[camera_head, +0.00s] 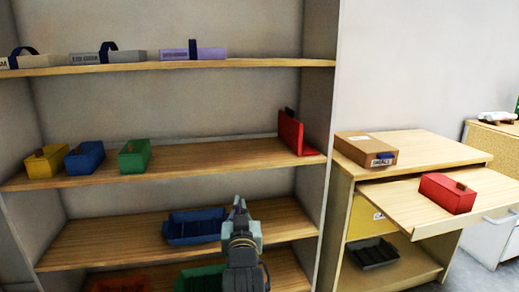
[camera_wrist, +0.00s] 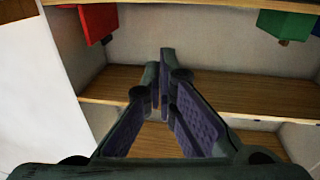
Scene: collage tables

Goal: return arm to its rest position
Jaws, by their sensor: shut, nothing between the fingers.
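My gripper (camera_head: 240,205) is in front of the shelf unit, at the height of its lower shelves, with its arm rising from the bottom edge. In the wrist view the two fingers (camera_wrist: 165,85) come together at the tips and hold nothing. The head view shows the gripper overlapping the right end of a blue tray (camera_head: 195,226) on the third shelf. I cannot tell how far the fingertips are from the shelf.
A red bin (camera_head: 446,193) sits on a pulled-out board (camera_head: 400,207) at right, beside a cardboard box (camera_head: 366,148).

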